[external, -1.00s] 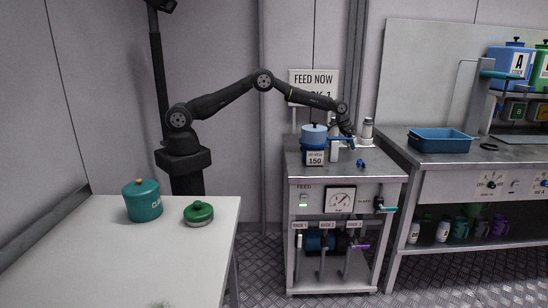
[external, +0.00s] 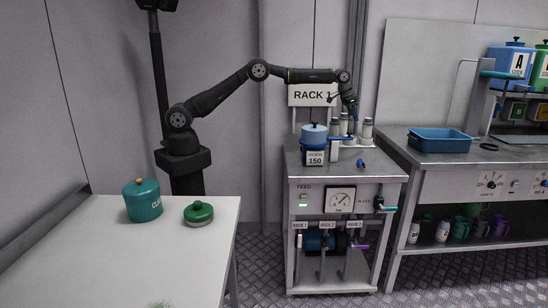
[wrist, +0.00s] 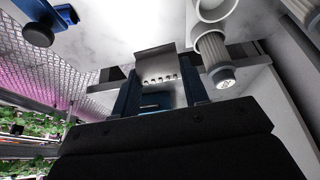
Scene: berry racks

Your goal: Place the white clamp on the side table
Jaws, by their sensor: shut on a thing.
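My gripper (external: 352,112) is raised over the back right of the steel cart, above the white cylinders.
A teal canister (external: 143,202) and a green-lidded tin (external: 199,214) stand on the white table, with bare surface around them. The cart (external: 300,178) carries a blue-lidded pot (external: 314,134), white cylinders (external: 367,132) and a blue fitting (external: 361,163). A blue tray (external: 440,141) sits on the right bench.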

